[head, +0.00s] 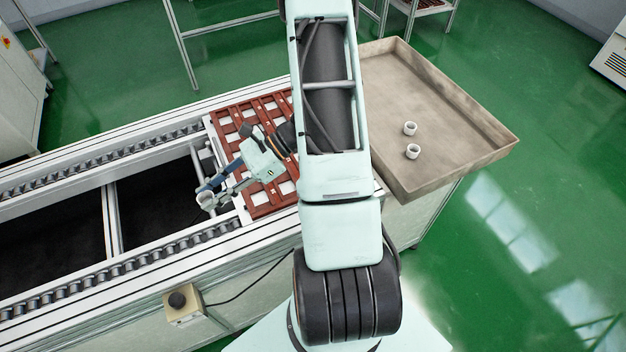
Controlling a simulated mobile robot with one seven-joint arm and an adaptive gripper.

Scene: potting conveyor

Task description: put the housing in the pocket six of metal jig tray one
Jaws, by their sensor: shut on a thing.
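My gripper (208,193) is shut on a small pale housing (205,199), partly covered by the fingers. It holds the housing beyond the left edge of the reddish-brown jig tray (229,154), over the conveyor's end. The jig tray has rows of pockets with pale bottoms. My arm hides its right part, and my gripper body covers some of its middle. No pocket numbers can be read. I cannot tell the housing's exact height above the conveyor.
A large grey metal tray (455,160) stands at right with two white ring-shaped housings (409,128) (413,151) in it. Roller rails (100,276) run along the conveyor to the left, with a dark open gap between them. A control box (182,304) hangs at the front.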

